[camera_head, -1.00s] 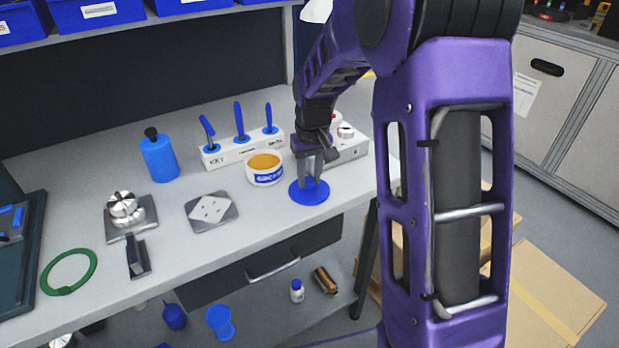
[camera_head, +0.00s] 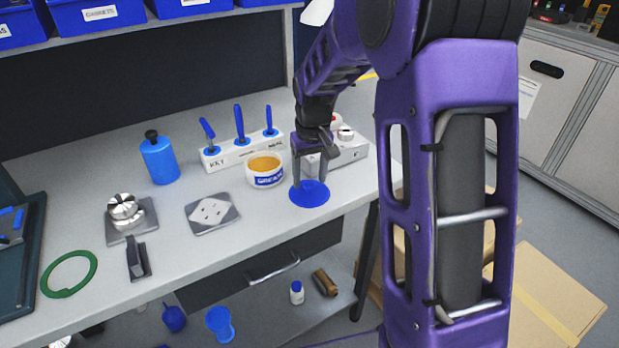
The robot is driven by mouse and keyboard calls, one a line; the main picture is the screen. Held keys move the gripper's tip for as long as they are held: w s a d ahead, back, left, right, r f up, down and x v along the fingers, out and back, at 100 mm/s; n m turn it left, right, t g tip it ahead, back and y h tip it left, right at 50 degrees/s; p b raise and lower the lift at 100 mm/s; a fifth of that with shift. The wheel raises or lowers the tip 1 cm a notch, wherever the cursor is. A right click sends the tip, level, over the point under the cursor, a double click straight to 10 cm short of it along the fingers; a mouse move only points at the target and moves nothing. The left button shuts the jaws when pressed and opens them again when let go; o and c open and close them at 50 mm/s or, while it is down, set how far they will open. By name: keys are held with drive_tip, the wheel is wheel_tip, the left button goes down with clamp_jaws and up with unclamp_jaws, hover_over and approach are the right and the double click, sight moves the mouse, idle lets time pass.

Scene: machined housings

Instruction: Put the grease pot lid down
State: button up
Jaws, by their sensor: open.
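The grease pot lid (camera_head: 310,194) is a flat blue disc lying on the bench top near its front right edge. My gripper (camera_head: 310,180) is just above the lid with its fingers spread apart, open and holding nothing. Whether a fingertip still touches the lid I cannot tell. The grease pot (camera_head: 265,171) is a white tub with a blue label, standing uncovered to the left of my gripper with orange-brown grease showing.
A white block with blue-handled tools (camera_head: 240,150) stands behind the pot. A grey box (camera_head: 345,150) is behind my gripper. A grey plate (camera_head: 211,213), a blue bottle (camera_head: 159,160) and a green ring (camera_head: 68,273) are to the left.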

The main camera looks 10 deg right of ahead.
sight(312, 196)
wheel_tip(312, 196, up, 11)
drive_tip(key=s+p, duration=0.1)
drive_tip(key=shift+s+p, duration=0.2)
drive_tip(key=shift+p, duration=0.1)
drive_tip(key=shift+d, duration=0.1)
